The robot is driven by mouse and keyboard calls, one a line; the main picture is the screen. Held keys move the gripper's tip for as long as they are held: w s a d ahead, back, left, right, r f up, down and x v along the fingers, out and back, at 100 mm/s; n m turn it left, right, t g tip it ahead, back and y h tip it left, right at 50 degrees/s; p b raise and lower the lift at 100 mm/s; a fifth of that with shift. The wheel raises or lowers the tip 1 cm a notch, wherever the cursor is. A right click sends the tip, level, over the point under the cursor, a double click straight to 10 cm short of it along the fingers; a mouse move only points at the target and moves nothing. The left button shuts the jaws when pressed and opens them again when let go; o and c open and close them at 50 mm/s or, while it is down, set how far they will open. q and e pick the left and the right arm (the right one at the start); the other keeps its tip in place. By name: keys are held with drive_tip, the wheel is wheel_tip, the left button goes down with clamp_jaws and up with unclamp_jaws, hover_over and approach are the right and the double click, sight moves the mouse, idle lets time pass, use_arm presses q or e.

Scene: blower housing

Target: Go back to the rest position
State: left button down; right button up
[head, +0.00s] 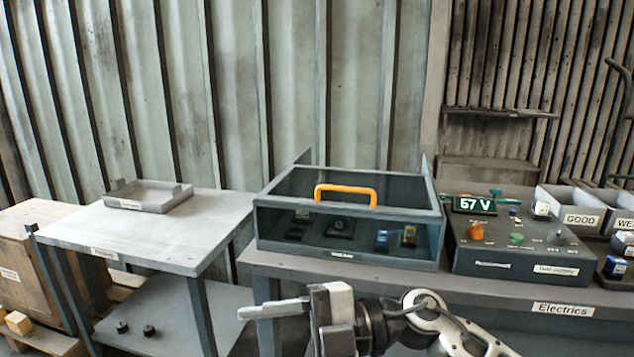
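My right gripper (245,312) shows at the bottom middle, its arm coming in from the right. Its light grey finger points left, in front of the gap between the left table and the bench. I see nothing held at its fingertips, but the finger spacing is hidden from this side. My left gripper is not in view. The dark housing box (347,256) with a clear front and an orange handle (345,192) stands on the bench (400,283), behind and above my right gripper. Several small parts lie inside the box.
A wooden crate (30,255) stands far left.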

drive_tip(key=w+d+f+m+t+h, duration=0.25)
drive_tip(key=d+f+m+t, duration=0.25)
drive_tip(key=m+t, duration=0.6)
drive_tip(key=w+d+f+m+t+h, duration=0.1)
drive_tip(key=d+f+m+t+h, duration=0.4)
drive_tip(key=m+t, duration=0.6)
drive_tip(key=s+d+f+m+g+h, duration=0.3)
drive_tip(key=s+d+f+m+g, duration=0.1)
drive_tip(key=f, duration=0.4)
drive_tip(key=s+d+f+m+g+h, duration=0.3)
drive_tip(key=s+d+f, duration=0.3)
drive_tip(key=s+f, duration=0.3)
drive_tip(key=shift+m+g+h, duration=0.4)
drive_tip(key=shift+g+h, duration=0.05)
drive_tip(key=shift+g, duration=0.15)
